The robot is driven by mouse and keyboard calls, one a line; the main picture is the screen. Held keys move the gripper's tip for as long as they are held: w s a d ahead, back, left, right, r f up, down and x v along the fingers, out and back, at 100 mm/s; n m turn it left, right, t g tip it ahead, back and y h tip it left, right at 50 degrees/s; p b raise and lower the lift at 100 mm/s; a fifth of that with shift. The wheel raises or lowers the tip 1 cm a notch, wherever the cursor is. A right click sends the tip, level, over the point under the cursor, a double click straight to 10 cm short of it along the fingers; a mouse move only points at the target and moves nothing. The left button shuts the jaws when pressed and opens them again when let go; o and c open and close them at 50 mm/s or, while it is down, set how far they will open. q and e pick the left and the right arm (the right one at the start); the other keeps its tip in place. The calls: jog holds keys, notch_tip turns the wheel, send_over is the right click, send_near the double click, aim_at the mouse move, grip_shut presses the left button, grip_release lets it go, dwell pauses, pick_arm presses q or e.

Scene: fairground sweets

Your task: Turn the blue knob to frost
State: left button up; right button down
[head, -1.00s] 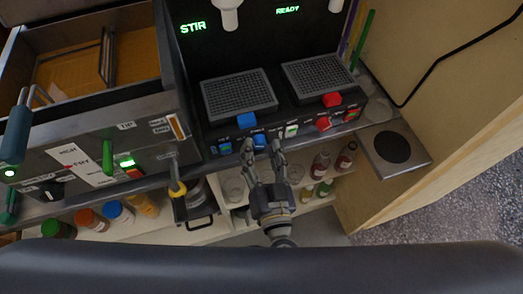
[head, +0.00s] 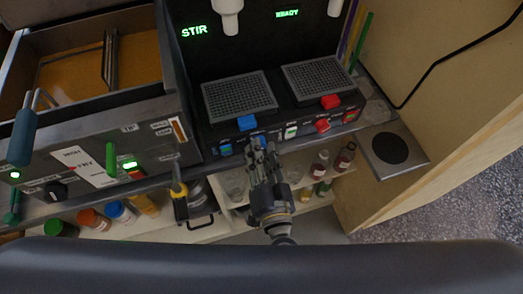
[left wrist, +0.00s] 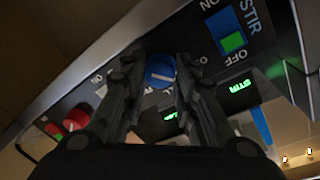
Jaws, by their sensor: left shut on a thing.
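The blue knob (left wrist: 160,72) is round with a white pointer line and sits on the dark front panel of the twin-nozzle machine. In the left wrist view it lies between the two fingers of my left gripper (left wrist: 158,78), which are shut on its sides. Lettering around it is partly covered and I cannot read the pointer's setting. In the head view my left gripper (head: 261,142) reaches up to the panel and mostly hides the knob. A blue and green STIR rocker switch (left wrist: 230,32) is beside the knob. My right gripper is not in view.
A blue block (head: 248,122) and a red block (head: 330,102) stick out above the panel. A red knob (head: 322,126) is to the right. A steel fryer (head: 110,150) stands left, a yellow-handled tool (head: 178,184) hangs close by, and bottles (head: 320,163) stand below.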

pick_arm(q)
jog(key=shift+w+d+r+m+g+y+p, duration=0.1)
jog(key=shift+m+g+y+p, duration=0.25)
jog(key=shift+m+p, duration=1.85)
jog(key=shift+s+d+r+m+g+y+p, duration=0.1)
jog(key=shift+m+y+p, duration=0.6)
jog(key=shift+m, duration=2.75)
jog(key=shift+w+d+r+m+g+y+p, duration=0.15)
jog(key=shift+m+g+p, duration=0.1)
jog(key=shift+m+p, duration=2.1)
jog(key=shift+a+f+m+b, duration=0.1)
jog(key=shift+f+m+b, duration=0.05)
jog(key=shift+m+b, duration=0.45)
jog(key=o, duration=1.1)
jog(key=shift+v, duration=4.05)
